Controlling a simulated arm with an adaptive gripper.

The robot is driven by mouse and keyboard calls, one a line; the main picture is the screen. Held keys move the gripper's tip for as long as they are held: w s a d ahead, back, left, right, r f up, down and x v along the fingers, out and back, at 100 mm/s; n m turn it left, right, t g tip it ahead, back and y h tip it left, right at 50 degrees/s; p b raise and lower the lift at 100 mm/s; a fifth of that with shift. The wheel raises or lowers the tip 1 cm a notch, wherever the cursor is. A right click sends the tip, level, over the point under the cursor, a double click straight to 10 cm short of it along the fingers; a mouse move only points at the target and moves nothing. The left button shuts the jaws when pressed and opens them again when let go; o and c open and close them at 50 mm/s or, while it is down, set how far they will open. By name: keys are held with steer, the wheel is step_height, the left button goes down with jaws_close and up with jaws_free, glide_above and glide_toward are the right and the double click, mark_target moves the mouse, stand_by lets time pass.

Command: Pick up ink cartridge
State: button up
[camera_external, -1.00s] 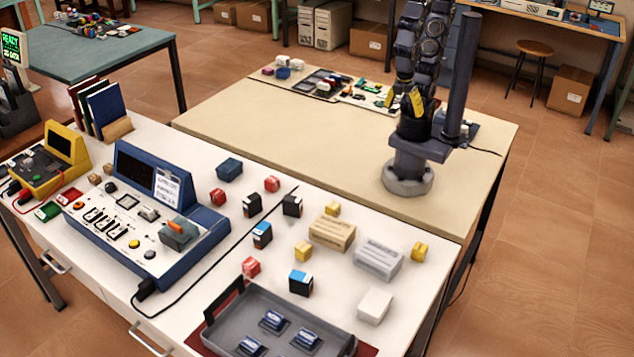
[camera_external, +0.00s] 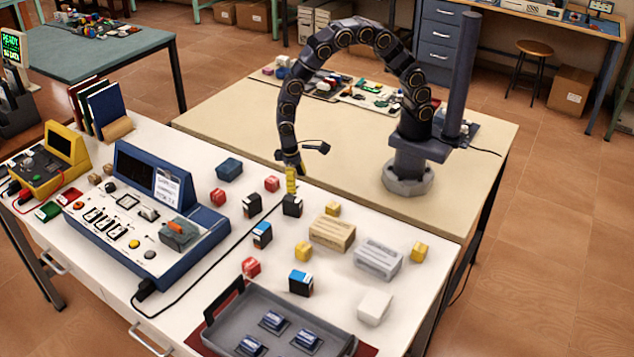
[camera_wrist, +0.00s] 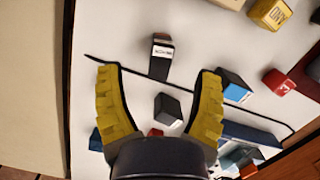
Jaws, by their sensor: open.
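A black ink cartridge (camera_external: 292,206) with a white label stands on the white table, just below my gripper (camera_external: 290,180). In the wrist view, a black cartridge with a white label (camera_wrist: 161,57) lies beyond my open yellow fingertips (camera_wrist: 158,76), roughly centred between them and untouched. Another black cartridge (camera_external: 252,206) stands to the left; a dark block (camera_wrist: 167,110) shows between the fingers in the wrist view. Blue-topped cartridges (camera_external: 262,235) and (camera_external: 300,282) stand nearer the front; one also shows at right in the wrist view (camera_wrist: 236,88). My gripper holds nothing.
A grey tray (camera_external: 222,335) with several blue-and-white items sits at the front. A blue console (camera_external: 185,247) stands left, and a black cable crosses the table.

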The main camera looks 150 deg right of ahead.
mark_target(294, 208)
steer(key=shift+d+f+m, duration=0.2)
steer(key=shift+d+f, duration=0.2)
steer(key=shift+f, duration=0.2)
steer(key=shift+d+f+m, duration=0.2)
steer(key=shift+d+f, duration=0.15)
steer(key=shift+f, duration=0.2)
step_height(294, 208, down, 2)
steer(key=shift+a+f, duration=0.1)
steer(key=shift+f, duration=0.15)
steer(key=shift+w+a+f, duration=0.1)
steer(key=shift+w+f, duration=0.05)
steer(key=shift+f, duration=1.2)
steer(key=shift+w+a+f, duration=0.1)
steer(key=shift+w+f, duration=0.05)
steer(key=shift+f, duration=1.15)
jaws_close()
